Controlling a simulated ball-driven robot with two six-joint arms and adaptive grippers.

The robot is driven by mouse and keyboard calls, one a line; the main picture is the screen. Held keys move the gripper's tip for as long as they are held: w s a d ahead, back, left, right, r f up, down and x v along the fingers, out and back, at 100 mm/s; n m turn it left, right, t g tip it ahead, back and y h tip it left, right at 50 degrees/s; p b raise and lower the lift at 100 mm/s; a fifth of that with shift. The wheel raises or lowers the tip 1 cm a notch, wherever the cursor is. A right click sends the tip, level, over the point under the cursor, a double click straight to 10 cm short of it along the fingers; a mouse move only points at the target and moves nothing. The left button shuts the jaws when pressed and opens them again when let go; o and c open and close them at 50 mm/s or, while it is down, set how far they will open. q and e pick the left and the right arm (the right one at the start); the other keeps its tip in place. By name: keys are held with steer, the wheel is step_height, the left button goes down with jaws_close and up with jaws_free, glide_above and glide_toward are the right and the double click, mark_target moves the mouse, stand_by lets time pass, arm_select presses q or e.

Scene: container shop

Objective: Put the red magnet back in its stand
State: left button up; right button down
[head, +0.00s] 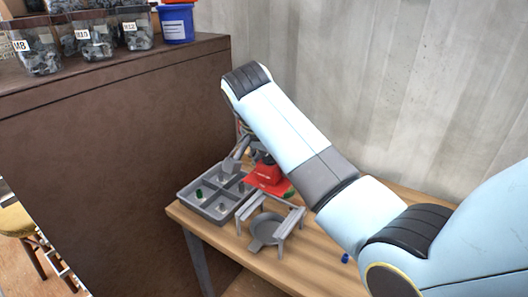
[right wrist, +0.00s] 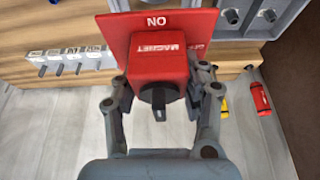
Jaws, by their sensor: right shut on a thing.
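The red magnet (right wrist: 158,52) is a red block lettered MAGNET with a dark knob on its near face. My right gripper (right wrist: 160,92) is shut on it, one finger on each side. A flat red plate (right wrist: 125,28) lettered NO lies directly behind the block; I cannot tell whether they are joined. In the head view the red block (head: 266,171) shows above the red plate (head: 258,182), and my arm partly hides the gripper (head: 240,160). My left gripper is not in view.
A grey compartment tray (head: 213,214) with small parts lies left of the frame, close to it. A small blue thing (head: 345,258) lies on the wooden bench (head: 245,249). The dark cabinet (head: 90,150) rises at the left. A labelled peg rack (right wrist: 72,62) shows in the wrist view.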

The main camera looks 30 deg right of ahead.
steer(key=shift+s+f, duration=0.1)
steer(key=shift+s, duration=0.25)
steer(key=shift+s+d+f, duration=0.1)
steer(key=shift+f+b, duration=0.2)
steer(key=shift+b, duration=0.1)
steer(key=shift+w+f+b, duration=0.3)
steer(key=shift+f+b, duration=0.1)
steer(key=shift+f, duration=0.2)
steer(key=shift+s+f+b, duration=0.15)
steer(key=shift+f+b, duration=0.5)
step_height(320, 180, down, 2)
steer(key=b, duration=0.2)
steer(key=shift+f+b, duration=0.25)
steer(key=shift+b, duration=0.1)
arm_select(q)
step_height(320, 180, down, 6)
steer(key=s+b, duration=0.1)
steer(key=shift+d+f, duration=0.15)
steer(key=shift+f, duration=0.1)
arm_select(e)
steer(key=shift+f, duration=1.9)
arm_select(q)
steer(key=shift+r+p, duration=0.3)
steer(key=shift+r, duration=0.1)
arm_select(e)
steer(key=shift+f, duration=0.1)
